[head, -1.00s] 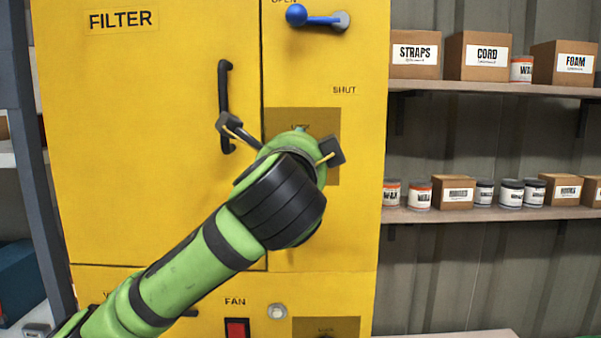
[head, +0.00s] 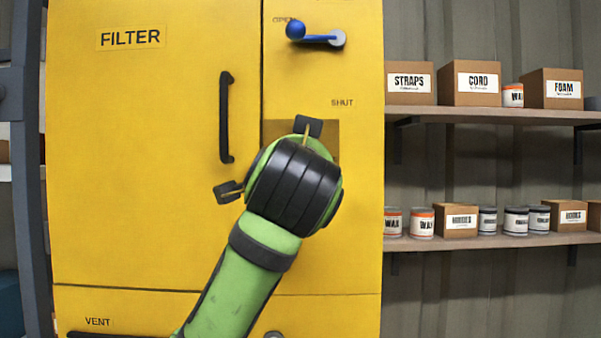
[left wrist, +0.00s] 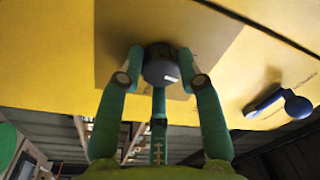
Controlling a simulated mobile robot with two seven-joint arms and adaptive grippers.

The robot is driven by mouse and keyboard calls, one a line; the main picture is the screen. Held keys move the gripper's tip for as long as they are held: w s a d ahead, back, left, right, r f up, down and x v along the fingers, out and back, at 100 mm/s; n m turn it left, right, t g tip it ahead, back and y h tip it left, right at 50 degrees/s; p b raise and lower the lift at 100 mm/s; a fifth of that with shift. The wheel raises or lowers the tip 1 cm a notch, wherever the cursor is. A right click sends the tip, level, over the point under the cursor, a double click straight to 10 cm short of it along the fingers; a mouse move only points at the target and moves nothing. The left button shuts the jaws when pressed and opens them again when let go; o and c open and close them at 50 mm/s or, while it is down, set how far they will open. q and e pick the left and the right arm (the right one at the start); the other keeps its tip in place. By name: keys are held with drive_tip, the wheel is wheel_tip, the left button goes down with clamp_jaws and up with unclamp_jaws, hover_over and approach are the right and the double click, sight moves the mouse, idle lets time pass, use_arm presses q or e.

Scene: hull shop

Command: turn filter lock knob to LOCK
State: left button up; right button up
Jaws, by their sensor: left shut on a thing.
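The dark round knob (left wrist: 160,62) with a pale mark on its face sits on a brownish square plate (left wrist: 115,45) on the yellow filter cabinet. In the left wrist view my left gripper (left wrist: 162,75) has its green fingers closed on both sides of the knob. In the head view my left gripper (head: 290,170) and wrist cover the knob and most of the plate (head: 328,140). Its position words are hidden there, so I cannot tell which one the mark faces. My right gripper is not in view.
A blue-balled lever (head: 318,37) juts out above the plate, between OPEN and SHUT. A black door handle (head: 225,115) stands to the left of my gripper. Shelves (head: 480,113) with boxes and tins are at the right.

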use_arm(q)
drive_tip(key=shift+w+f+n+b, duration=0.1)
drive_tip(key=shift+f+n+b, duration=0.25)
drive_tip(key=shift+n, duration=0.75)
drive_tip(key=o, duration=1.2)
drive_tip(key=shift+c, duration=0.2)
drive_tip(key=shift+a+r, duration=0.1)
drive_tip(key=shift+r, duration=0.1)
drive_tip(key=s+f, duration=0.1)
drive_tip(key=s, duration=1.1)
